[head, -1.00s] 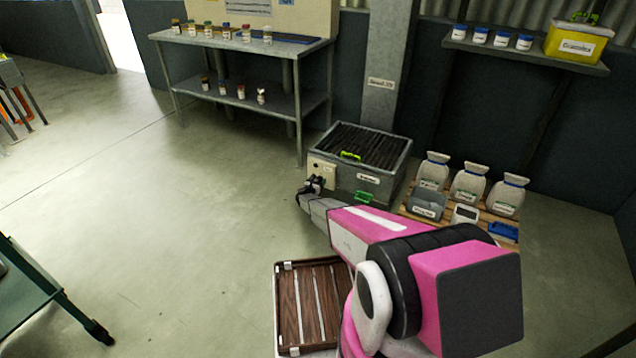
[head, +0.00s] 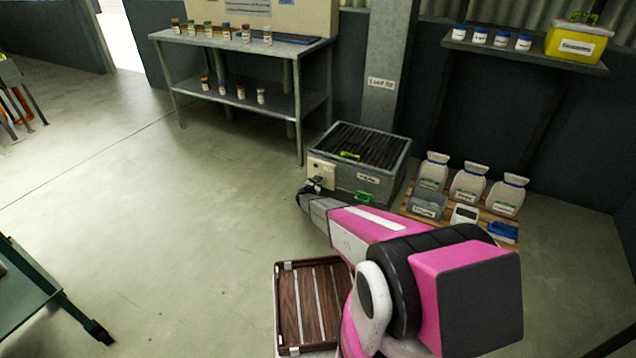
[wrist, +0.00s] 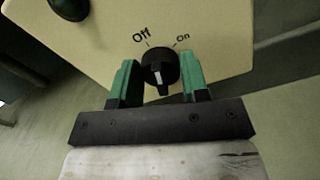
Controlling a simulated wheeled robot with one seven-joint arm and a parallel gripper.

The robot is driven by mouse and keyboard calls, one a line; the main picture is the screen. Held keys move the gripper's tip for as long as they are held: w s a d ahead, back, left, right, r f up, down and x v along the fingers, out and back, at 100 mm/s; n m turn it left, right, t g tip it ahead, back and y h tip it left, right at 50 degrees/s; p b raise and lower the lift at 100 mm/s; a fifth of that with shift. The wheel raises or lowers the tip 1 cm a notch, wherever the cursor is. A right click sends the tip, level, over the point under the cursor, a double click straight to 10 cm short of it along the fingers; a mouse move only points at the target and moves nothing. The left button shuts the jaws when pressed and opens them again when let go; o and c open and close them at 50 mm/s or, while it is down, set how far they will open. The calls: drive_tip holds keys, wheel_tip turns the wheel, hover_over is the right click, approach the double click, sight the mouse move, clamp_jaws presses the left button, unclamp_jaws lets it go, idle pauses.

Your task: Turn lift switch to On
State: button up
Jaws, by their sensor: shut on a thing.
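The lift switch is a black round knob (wrist: 160,67) on a cream panel (wrist: 222,35), with "Off" printed at its upper left and "On" at its upper right. A white mark shows on the knob's near side, pointing down in the wrist view. My gripper (wrist: 161,82) has its green fingers on either side of the knob and is shut on it.
Another dark round part (wrist: 70,8) sits on the panel at upper left. A pallet with white bags (head: 468,184) stands to the right, and a brown slatted case (head: 313,305) lies below my arm.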

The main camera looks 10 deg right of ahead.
drive_tip(key=m, duration=0.4)
drive_tip(key=shift+s+m, duration=0.1)
drive_tip(key=shift+m, duration=0.2)
drive_tip(key=shift+d+f+m, duration=0.1)
drive_tip(key=shift+m, duration=1.9)
drive_tip(key=o, duration=0.9)
drive_tip(key=shift+s, duration=0.15)
drive_tip(key=v, duration=1)
drive_tip(key=shift+s+a, duration=0.2)
drive_tip(key=shift+a, duration=0.05)
